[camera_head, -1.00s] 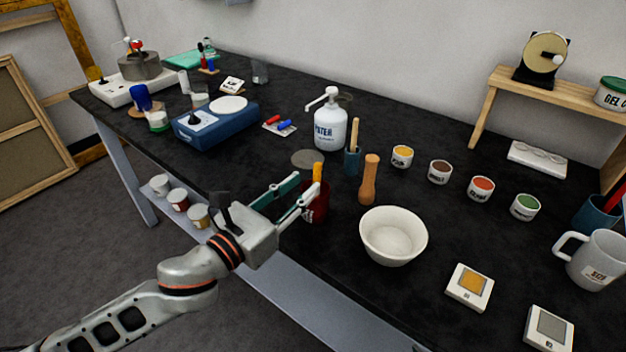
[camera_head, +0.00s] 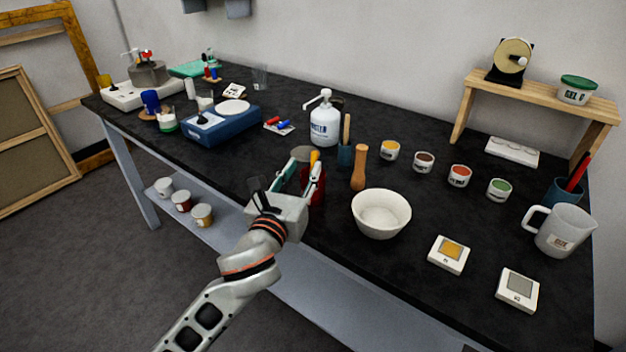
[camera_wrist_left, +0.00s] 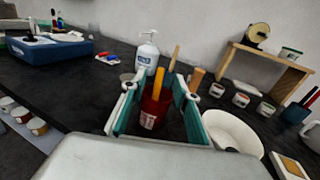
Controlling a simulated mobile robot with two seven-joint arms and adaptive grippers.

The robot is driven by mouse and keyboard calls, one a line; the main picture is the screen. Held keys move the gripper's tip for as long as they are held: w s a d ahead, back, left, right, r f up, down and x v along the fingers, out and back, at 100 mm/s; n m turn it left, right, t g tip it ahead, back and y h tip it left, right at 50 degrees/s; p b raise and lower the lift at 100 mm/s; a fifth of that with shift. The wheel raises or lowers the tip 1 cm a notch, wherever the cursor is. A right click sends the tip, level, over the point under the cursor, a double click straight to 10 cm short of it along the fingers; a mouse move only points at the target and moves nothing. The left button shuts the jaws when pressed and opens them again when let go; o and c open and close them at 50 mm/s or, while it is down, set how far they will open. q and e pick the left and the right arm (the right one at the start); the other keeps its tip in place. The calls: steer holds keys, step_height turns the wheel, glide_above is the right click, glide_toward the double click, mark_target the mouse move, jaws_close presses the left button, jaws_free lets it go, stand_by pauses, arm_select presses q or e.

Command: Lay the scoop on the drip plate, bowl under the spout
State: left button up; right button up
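A red cup (camera_head: 316,190) holds an upright yellow handle (camera_head: 315,158); I cannot tell whether this is the scoop, as its lower end is hidden. My left gripper (camera_head: 306,170) is open. In the left wrist view the red cup (camera_wrist_left: 152,112) and yellow handle (camera_wrist_left: 158,83) show between its spread fingers, with visible gaps. The white bowl (camera_head: 381,222) stands empty on the bench, right of the cup. A white pump bottle (camera_head: 324,127) has its spout (camera_head: 314,103) pointing left. A grey disc, seemingly the drip plate (camera_head: 301,153), lies below the spout, partly behind the gripper.
A teal holder (camera_head: 345,156) with a wooden handle and a wooden pestle (camera_head: 359,168) stand close right of the gripper. Several small paint pots, two square devices (camera_head: 449,254) and a jug (camera_head: 561,231) are farther right. A blue scale (camera_head: 221,126) stands left.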

mark_target(314, 153)
arm_select(q)
steer(key=b+x, duration=0.1)
steer(key=x, duration=0.5)
steer(key=shift+w+d+f, duration=0.1)
steer(key=shift+d+f, duration=0.05)
steer(key=shift+f, duration=0.05)
jaws_close()
